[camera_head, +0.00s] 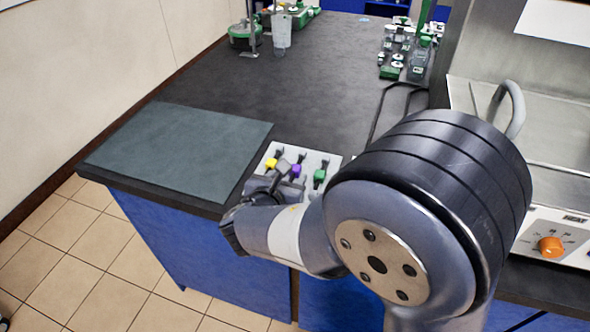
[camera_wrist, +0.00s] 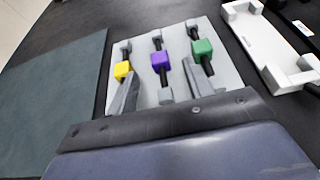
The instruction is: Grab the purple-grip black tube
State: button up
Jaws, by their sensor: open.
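The purple-grip black tube (camera_wrist: 161,62) lies in the middle of a pale rack plate (camera_wrist: 181,97), between a yellow-grip tube (camera_wrist: 122,70) and a green-grip tube (camera_wrist: 202,49). In the head view its purple grip (camera_head: 295,171) shows just beyond my gripper (camera_head: 277,178). My gripper also shows in the wrist view (camera_wrist: 160,80). Its two fingers are apart, one on each side of the purple-grip tube's near part. I cannot tell whether they touch it. My wrist hides part of the plate in the head view.
A grey-green mat (camera_head: 180,148) lies left of the plate on the dark bench (camera_head: 310,75). A white holder (camera_wrist: 268,50) stands right of the plate in the wrist view. Glassware with green parts (camera_head: 283,28) stands far back. A unit with an orange knob (camera_head: 551,247) is at right.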

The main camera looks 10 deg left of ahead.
aim_at(295, 168)
jog(key=shift+x, duration=2.8)
jog(key=shift+a, duration=0.1)
jog(key=shift+c, duration=0.2)
jog(key=c, duration=1)
